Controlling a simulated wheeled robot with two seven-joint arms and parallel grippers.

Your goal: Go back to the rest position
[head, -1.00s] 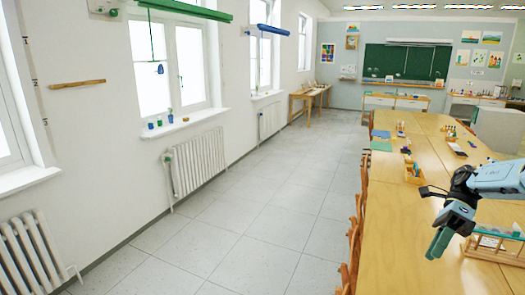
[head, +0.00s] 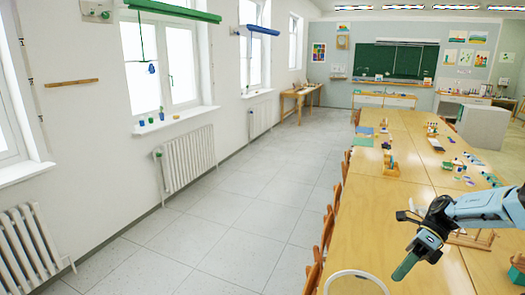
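My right arm comes in from the right edge, and my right gripper (head: 405,265) hangs over the long wooden table (head: 400,190), pointing down and to the left. Its teal fingers are seen from the side and overlap, so I cannot tell whether they are apart. I see nothing held in it. My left gripper is not in view.
Wooden chairs (head: 326,232) line the table's left side. A wooden rack (head: 482,240) and a white ring (head: 352,274) are near my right gripper. Small items stand farther back. The tiled floor (head: 230,215) is clear up to the radiators (head: 187,160).

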